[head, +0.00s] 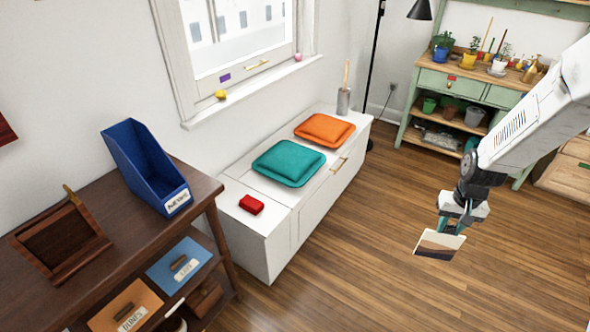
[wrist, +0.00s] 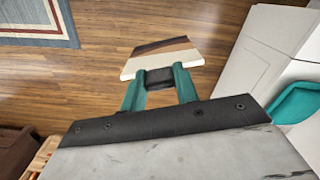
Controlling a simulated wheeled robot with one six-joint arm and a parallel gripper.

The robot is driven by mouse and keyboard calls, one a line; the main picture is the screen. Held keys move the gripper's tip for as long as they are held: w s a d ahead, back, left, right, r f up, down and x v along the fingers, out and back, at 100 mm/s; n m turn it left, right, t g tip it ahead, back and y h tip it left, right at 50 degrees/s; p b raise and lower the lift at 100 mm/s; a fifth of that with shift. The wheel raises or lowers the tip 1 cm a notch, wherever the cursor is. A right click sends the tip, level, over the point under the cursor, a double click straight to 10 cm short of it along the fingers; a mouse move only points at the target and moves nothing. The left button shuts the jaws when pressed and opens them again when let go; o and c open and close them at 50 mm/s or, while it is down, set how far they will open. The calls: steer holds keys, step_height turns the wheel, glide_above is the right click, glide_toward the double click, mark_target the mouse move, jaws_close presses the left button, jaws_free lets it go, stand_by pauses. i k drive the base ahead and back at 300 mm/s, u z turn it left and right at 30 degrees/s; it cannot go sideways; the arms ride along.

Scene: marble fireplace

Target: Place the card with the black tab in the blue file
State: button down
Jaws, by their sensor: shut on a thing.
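The card (head: 440,244) is a thin board with brown, tan and cream bands. It hangs tilted from my gripper (head: 456,214), over the floor at the right of the head view. In the wrist view the teal fingers of my gripper (wrist: 159,82) are shut on the black tab (wrist: 159,78) at the edge of the card (wrist: 162,56). The blue file (head: 140,165) stands upright on the dark wooden table at the left, its sloping open top showing and a NEWS label on its front. My gripper is far to its right.
A dark wooden stand (head: 62,243) is beside the file on the table (head: 110,215). A green potting shelf (head: 450,82) stands behind. Wood floor is clear.

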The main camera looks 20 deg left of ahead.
mark_target(161, 193)
steer(key=k, duration=0.35)
steer(key=u, duration=1.25)
steer(key=i, duration=0.4)
